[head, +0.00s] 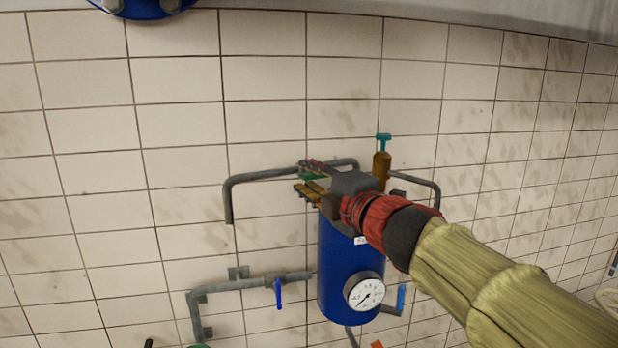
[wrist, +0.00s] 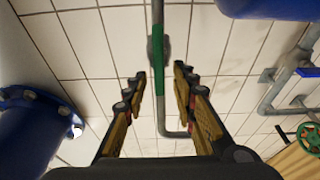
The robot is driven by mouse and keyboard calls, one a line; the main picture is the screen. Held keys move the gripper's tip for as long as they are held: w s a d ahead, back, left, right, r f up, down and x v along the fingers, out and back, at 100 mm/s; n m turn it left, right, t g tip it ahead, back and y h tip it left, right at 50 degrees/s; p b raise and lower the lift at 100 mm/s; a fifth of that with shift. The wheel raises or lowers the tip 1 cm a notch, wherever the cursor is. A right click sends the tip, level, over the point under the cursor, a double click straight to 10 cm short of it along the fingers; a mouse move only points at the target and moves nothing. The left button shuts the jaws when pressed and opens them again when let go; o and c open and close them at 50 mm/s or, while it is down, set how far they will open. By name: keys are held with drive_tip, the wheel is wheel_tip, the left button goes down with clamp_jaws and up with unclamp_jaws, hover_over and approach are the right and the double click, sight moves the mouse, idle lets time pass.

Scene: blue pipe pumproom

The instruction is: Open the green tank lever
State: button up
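The green lever (head: 312,177) is partly hidden behind my gripper (head: 305,190) in the head view. It sits on a grey pipe above the blue tank (head: 338,265). In the wrist view the green lever (wrist: 157,46) lies lengthwise along the grey pipe. It shows ahead of the gap between my fingers (wrist: 159,78), nearer the top of the picture. The fingers are apart and nothing is held between them. I see no clear contact with the lever.
A brass valve with a teal handle (head: 383,139) stands right of my gripper. A gauge (head: 365,291) is on the tank front. A blue-handled valve (head: 279,292) is on the lower left pipe. The tiled wall is close behind. A green handwheel (wrist: 309,137) is at the wrist view's right.

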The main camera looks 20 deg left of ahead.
drive_tip(key=v, duration=1.1)
drive_tip(key=shift+s+d, duration=0.2)
drive_tip(key=shift+s, duration=0.15)
